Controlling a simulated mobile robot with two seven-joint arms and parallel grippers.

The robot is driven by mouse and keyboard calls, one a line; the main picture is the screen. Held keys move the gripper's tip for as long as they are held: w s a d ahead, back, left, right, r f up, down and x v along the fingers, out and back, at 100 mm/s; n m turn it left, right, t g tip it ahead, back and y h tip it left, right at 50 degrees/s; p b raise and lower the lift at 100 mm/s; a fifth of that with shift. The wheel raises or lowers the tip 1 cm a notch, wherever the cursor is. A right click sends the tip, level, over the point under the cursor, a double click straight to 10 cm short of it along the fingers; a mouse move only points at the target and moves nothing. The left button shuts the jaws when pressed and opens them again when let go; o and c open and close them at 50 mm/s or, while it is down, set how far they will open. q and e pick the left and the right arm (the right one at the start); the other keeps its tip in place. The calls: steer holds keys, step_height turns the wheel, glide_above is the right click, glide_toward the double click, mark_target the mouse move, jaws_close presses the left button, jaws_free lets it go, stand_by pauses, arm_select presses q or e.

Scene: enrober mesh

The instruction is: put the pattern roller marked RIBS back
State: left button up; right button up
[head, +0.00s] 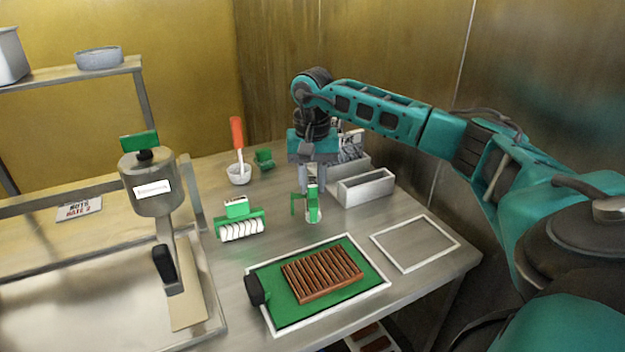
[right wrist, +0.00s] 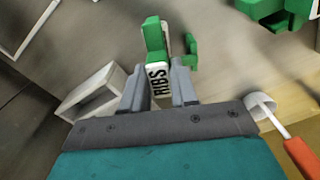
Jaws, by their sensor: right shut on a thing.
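My right gripper (head: 313,186) is shut on a green pattern roller (head: 313,205) and points down over the table. In the right wrist view, the roller's white label reading RIBS (right wrist: 158,80) sits between the fingers. I cannot tell whether the held roller touches the table. A second green roller with a white ridged drum (head: 241,228) lies to the left of it. My left gripper is in neither view.
A green mat (head: 335,308) with a ribbed brown slab (head: 322,274) lies in front. An empty white-outlined frame (head: 414,242) is to its right. An open white box (head: 366,188) stands right of the gripper. A cup (head: 238,179) with a red-handled tool stands left.

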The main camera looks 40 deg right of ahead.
steer(key=shift+s+f, duration=0.15)
steer(key=shift+f, duration=0.4)
jaws_close()
steer(key=o, duration=1)
jaws_free()
steer(key=shift+f, duration=0.1)
step_height(320, 180, up, 14)
steer(key=shift+f+p, duration=0.2)
steer(key=shift+p, duration=0.5)
